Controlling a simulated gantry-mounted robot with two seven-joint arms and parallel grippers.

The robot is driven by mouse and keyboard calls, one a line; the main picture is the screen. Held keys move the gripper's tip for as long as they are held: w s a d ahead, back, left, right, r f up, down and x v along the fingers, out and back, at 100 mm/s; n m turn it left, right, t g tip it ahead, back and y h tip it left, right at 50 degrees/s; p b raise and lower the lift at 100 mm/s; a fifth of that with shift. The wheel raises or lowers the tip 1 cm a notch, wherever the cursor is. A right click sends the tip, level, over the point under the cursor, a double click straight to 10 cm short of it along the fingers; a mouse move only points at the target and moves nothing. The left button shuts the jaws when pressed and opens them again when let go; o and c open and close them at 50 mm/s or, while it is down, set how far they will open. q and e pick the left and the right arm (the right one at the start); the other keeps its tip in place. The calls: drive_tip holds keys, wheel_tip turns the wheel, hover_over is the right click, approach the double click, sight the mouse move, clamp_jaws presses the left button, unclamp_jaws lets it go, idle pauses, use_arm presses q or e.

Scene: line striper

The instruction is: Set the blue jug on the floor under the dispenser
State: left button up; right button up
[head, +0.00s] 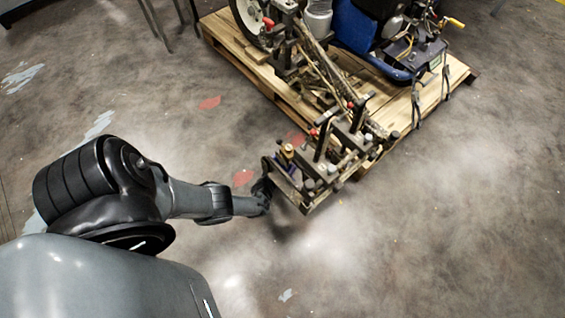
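I cannot make out a separate blue jug. A large blue part (352,29) shows at the top on the striper, partly cut off by the frame edge, and I cannot tell if it is a body panel or a container. The dispenser end (322,160) of the striper, a metal bracket with levers and knobs, juts past the pallet over the floor. My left gripper (265,187) is at the left edge of this bracket, seeming to touch or overlap it. Its fingers are dark and small, so their opening is unclear. My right gripper is not in view.
The striper stands on a wooden pallet (455,80) at the top right, with a wheel and an engine. Thin dark legs (157,25) stand at the top left. The concrete floor (430,240) is clear below and right of the bracket. Red and pale patches mark it.

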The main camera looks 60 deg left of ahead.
use_arm(q)
drive_tip(key=p+v, duration=0.7)
drive_tip(key=v, duration=0.5)
drive_tip(key=shift+d+r, duration=0.1)
drive_tip(key=shift+r, duration=0.1)
